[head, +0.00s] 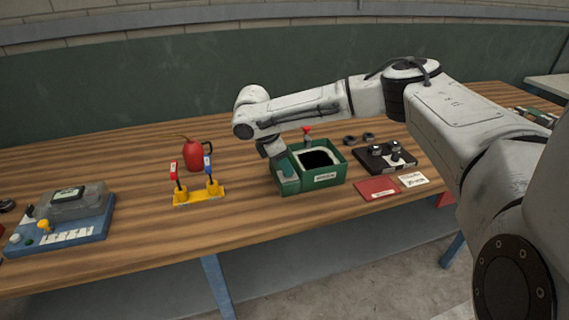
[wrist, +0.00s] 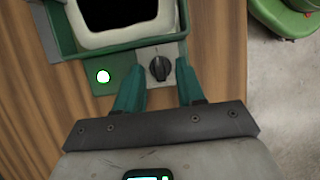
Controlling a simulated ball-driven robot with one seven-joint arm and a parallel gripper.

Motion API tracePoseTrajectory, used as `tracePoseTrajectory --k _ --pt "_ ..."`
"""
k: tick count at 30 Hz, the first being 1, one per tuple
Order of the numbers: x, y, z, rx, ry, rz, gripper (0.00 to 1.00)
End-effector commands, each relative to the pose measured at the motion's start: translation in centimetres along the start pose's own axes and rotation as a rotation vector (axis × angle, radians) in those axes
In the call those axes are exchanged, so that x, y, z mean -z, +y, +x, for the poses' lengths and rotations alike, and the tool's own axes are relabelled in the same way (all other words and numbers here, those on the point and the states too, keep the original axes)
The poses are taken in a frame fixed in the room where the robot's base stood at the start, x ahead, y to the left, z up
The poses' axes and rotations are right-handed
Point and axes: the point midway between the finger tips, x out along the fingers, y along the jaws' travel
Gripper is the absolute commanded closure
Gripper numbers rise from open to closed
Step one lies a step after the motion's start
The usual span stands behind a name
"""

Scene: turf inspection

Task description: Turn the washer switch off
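The washer is a green box (head: 325,180) with a dark, white-rimmed opening; it also shows at the top of the wrist view (wrist: 58,38). Its switch is a black round knob (wrist: 160,67) on a pale grey plate, with a raised ridge roughly upright in the picture. A round lamp (wrist: 103,76) left of the knob glows white with a green rim. My gripper (wrist: 160,82) is open and empty, its teal fingers apart below and to either side of the knob. I cannot tell whether they touch it. In the head view, my wrist hides the knob.
A red oil can (head: 197,153) and a yellow base (head: 200,196) with red and blue levers stand left of the washer. A black box with knobs (head: 385,158), a red card (head: 377,188) and a white card (head: 412,179) lie right. Bare wood (head: 130,160) separates a blue device (head: 60,236).

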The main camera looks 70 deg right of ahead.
Motion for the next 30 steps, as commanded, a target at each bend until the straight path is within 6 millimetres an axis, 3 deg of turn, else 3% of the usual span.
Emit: tracePoseTrajectory --k 9,21,30 --pt "0.0 0.0 0.22 0.0 0.0 0.0 0.63" --pt "0.0 0.0 0.18 0.0 0.0 0.0 1.0" --pt "0.0 -0.02 0.15 -0.001 0.0 -0.004 1.0"
